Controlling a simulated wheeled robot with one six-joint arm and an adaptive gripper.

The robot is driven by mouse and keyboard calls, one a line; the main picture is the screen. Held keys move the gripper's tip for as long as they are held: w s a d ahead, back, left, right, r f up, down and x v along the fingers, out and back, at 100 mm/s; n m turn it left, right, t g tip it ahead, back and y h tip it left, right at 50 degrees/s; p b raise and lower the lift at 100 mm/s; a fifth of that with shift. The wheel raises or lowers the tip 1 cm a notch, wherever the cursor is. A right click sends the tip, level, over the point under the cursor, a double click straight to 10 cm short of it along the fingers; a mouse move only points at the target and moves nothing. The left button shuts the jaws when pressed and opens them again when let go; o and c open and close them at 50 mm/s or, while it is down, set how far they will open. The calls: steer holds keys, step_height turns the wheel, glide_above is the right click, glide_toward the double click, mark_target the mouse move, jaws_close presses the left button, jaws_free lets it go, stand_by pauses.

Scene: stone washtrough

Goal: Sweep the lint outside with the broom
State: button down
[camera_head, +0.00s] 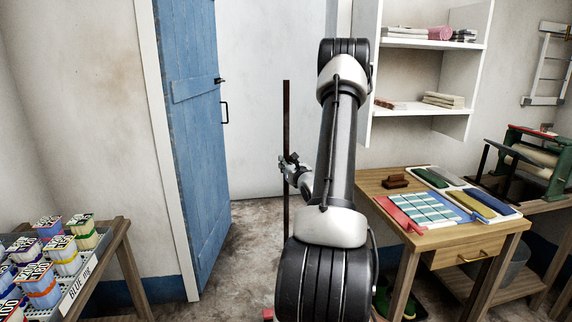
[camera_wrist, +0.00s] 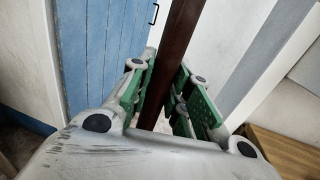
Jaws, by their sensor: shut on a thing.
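A dark brown broom handle (camera_head: 286,140) stands upright left of my arm in the head view. My gripper (camera_head: 290,165) is shut around the handle at about its middle. In the wrist view the handle (camera_wrist: 178,60) runs between the green-padded fingers of my gripper (camera_wrist: 165,100). The broom's head is hidden in both views. I see no lint that I can make out on the floor (camera_head: 245,250).
A blue door (camera_head: 190,120) stands open at the left, with a pale wall beyond the doorway. A rack of labelled tins (camera_head: 60,255) stands at the lower left. A wooden table (camera_head: 470,245) with folded cloths stands at the right, below white shelves (camera_head: 425,110).

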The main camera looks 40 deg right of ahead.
mark_target(286, 183)
steer(key=shift+f, duration=4.15)
steer(key=s+d+x, duration=0.1)
steer(key=d+x, duration=0.2)
steer(key=x, duration=1.2)
steer(key=s+d+x, duration=0.1)
steer(key=d+x, duration=0.2)
steer(key=x, duration=1.3)
steer(key=shift+w+f, duration=0.1)
